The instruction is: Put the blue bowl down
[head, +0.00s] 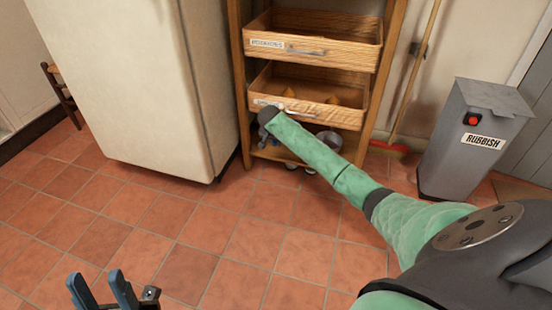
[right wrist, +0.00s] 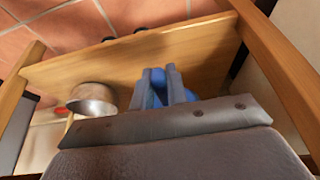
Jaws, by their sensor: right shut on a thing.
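The blue bowl (right wrist: 158,88) shows in the right wrist view as blue patches between and beside the fingers of my right gripper (right wrist: 160,72), which is shut on it. Most of the bowl is hidden by the fingers and hand. The bowl is at the lowest board (right wrist: 110,55) of a wooden shelf unit; I cannot tell whether it touches the board. In the head view my right arm reaches into this unit below the drawers, and its hand hides the bowl. My left gripper (head: 104,287) is open and empty above the floor at lower left.
A metal pot (right wrist: 93,98) stands on the same board; it also shows in the head view (head: 328,142). Two wooden drawers (head: 312,45) are above. A fridge (head: 150,80) stands left, a grey rubbish bin (head: 460,150) and broom (head: 412,80) right. The tiled floor in front is clear.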

